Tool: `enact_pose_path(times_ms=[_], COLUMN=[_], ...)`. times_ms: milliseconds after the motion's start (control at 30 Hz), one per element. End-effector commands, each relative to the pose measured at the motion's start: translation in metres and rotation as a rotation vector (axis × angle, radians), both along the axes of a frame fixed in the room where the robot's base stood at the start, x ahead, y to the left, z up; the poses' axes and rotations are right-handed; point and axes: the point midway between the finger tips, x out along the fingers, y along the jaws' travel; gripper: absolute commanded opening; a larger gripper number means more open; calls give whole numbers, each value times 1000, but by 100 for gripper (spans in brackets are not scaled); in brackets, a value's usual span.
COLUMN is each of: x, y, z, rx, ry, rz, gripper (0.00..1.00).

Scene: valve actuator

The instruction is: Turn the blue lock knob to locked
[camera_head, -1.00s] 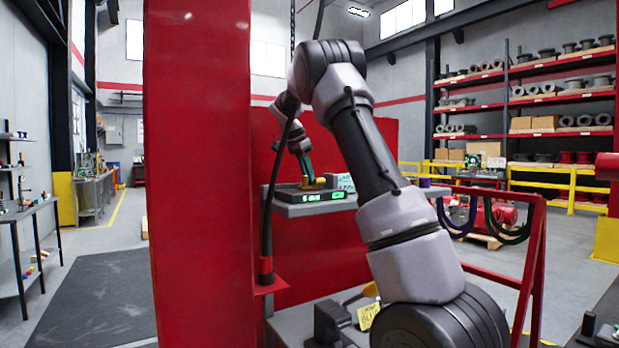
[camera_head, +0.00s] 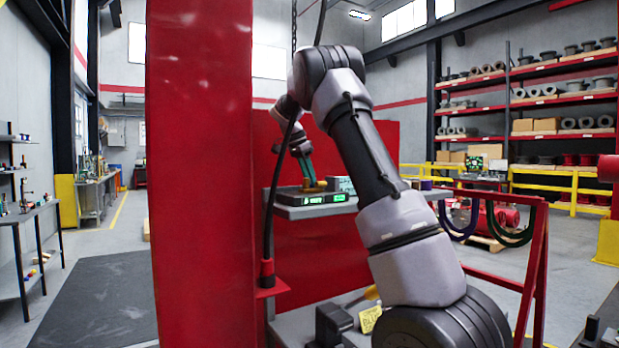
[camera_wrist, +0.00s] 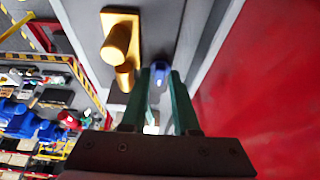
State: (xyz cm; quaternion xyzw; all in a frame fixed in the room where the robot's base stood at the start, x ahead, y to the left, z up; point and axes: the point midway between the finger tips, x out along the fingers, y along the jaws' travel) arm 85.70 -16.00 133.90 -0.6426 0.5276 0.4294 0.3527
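The blue lock knob (camera_wrist: 160,71) shows in the wrist view, between and just beyond my fingertips, on a grey panel. My gripper (camera_wrist: 159,80) has two green fingers apart, one on each side of the knob. I cannot tell whether they touch it. In the head view my gripper (camera_head: 307,172) is low over the valve unit (camera_head: 325,199), a dark box with green displays. The knob cannot be made out there. A brass part (camera_wrist: 120,42) stands left of the knob in the wrist view.
The unit sits on a grey shelf (camera_head: 300,213) fixed by a red panel (camera_head: 330,250). A red post (camera_head: 200,180) stands to the left, and a dark hose (camera_head: 268,220) hangs beside it. A red surface (camera_wrist: 265,90) fills the wrist view's right side.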

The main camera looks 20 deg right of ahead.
Motion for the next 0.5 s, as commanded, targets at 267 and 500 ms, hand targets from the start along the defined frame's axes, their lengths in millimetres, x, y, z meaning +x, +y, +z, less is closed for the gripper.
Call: enact_pose_path(times_ms=[267, 500], x=[-2, -5], y=[14, 32], z=[33, 77], rx=[0, 0], ry=[-5, -4], rz=[2, 1], gripper=[29, 29])
